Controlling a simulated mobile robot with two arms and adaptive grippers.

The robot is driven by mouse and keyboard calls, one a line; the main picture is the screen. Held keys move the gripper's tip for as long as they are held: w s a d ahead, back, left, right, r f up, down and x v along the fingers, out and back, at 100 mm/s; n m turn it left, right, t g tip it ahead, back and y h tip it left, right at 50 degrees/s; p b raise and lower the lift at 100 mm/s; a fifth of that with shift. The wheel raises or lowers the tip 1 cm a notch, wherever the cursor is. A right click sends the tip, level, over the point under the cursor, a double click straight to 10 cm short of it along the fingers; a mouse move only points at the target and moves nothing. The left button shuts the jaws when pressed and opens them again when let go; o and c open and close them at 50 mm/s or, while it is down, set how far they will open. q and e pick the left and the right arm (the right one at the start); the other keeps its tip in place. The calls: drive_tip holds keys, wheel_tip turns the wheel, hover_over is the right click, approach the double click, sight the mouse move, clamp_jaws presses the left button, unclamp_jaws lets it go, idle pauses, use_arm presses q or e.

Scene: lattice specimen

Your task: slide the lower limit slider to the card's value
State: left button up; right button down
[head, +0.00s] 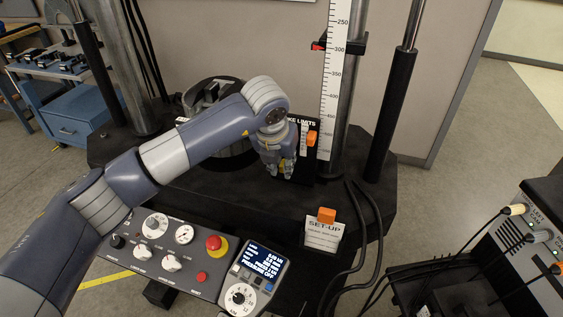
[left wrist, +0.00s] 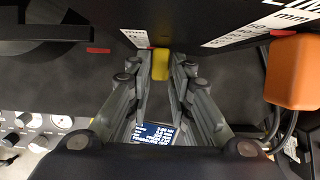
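The black stroke-limits panel (head: 309,152) stands upright beside the column, its title and scale partly hidden by my left arm. An orange slider knob (head: 312,139) sticks out on its right side; it shows large at the right of the left wrist view (left wrist: 292,72). A yellow slider knob (left wrist: 160,64) sits between my left fingertips, which touch its sides as far as I can see. My left gripper (head: 283,168) points down in front of the panel, shut on this knob. The set-up card (head: 322,236) stands below, with writing too small to read. My right gripper is out of view.
A control box (head: 190,262) with knobs, a red stop button (head: 214,243) and a lit display (head: 262,262) lies in front. A tall white scale (head: 334,80) rises behind the panel. Black cables (head: 365,225) hang right of the card.

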use_arm(q)
clamp_jaws()
wheel_tip(320, 180, up, 3)
drive_tip(key=shift+f+p, duration=0.2)
drive_tip(key=shift+p, duration=0.25)
drive_tip(key=shift+b, duration=0.4)
drive_tip(key=o, duration=0.8)
unclamp_jaws()
drive_tip(key=shift+c, duration=0.2)
drive_tip(key=p+v, duration=0.2)
drive_tip(key=v, duration=0.4)
